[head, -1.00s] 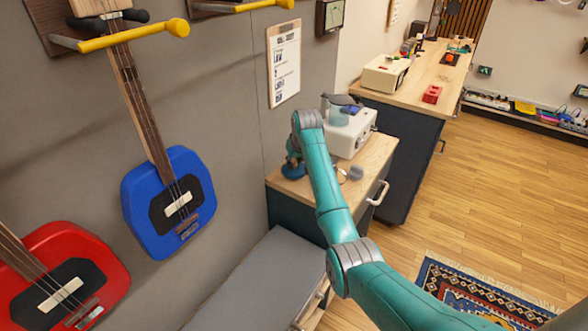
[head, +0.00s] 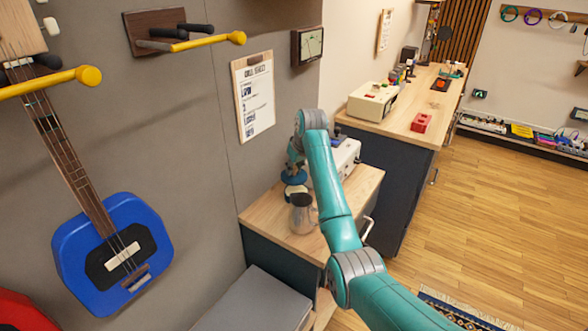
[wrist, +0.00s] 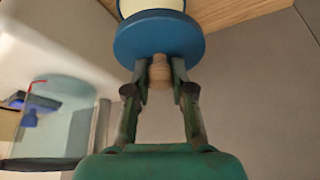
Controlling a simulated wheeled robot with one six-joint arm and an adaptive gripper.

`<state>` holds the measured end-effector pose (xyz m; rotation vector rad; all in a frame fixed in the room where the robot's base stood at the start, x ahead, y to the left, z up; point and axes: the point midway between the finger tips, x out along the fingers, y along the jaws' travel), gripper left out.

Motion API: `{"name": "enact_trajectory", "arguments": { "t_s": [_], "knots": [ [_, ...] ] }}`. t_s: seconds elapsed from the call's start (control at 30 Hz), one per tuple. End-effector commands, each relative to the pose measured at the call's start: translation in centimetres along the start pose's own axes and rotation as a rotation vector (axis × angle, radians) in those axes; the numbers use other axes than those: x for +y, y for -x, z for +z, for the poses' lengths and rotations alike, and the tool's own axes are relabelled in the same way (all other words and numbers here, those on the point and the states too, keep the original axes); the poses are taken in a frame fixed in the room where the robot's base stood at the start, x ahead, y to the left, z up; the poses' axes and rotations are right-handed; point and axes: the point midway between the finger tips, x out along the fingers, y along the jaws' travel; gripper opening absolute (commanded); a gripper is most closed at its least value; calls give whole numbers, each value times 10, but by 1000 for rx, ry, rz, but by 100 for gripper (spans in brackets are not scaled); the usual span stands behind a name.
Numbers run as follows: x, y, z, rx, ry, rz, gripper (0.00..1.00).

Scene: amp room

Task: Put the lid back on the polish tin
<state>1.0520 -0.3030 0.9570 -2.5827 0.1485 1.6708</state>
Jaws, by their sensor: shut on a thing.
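My gripper (wrist: 160,88) is shut on the light wooden knob (wrist: 160,72) of a round blue lid (wrist: 158,38). In the head view the lid (head: 294,178) is at my arm's end, over the small bench's back part. The cream polish tin (wrist: 150,7) shows just beyond the lid in the wrist view, mostly cut off and covered by it. In the head view the tin (head: 296,190) is directly below the lid, partly hidden. I cannot tell whether lid and tin touch.
A white machine (head: 346,156) stands to the right, partly behind my arm. A grey wall with a clipboard (head: 254,95) rises behind. Bare bench top lies left of the pitcher.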

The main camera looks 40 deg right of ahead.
Motion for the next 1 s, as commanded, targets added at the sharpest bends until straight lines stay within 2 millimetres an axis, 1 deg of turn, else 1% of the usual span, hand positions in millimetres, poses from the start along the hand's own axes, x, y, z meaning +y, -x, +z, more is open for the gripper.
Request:
{"name": "enact_trajectory", "arguments": {
  "t_s": [0.17, 0.7, 1.0],
  "knots": [
    [-1, -4, 2, 0, 8, -4, 0],
    [0, -43, 20, -1, 7, -4, 0],
    [0, -57, 26, 0, 8, -4, 0]
  ]
}}
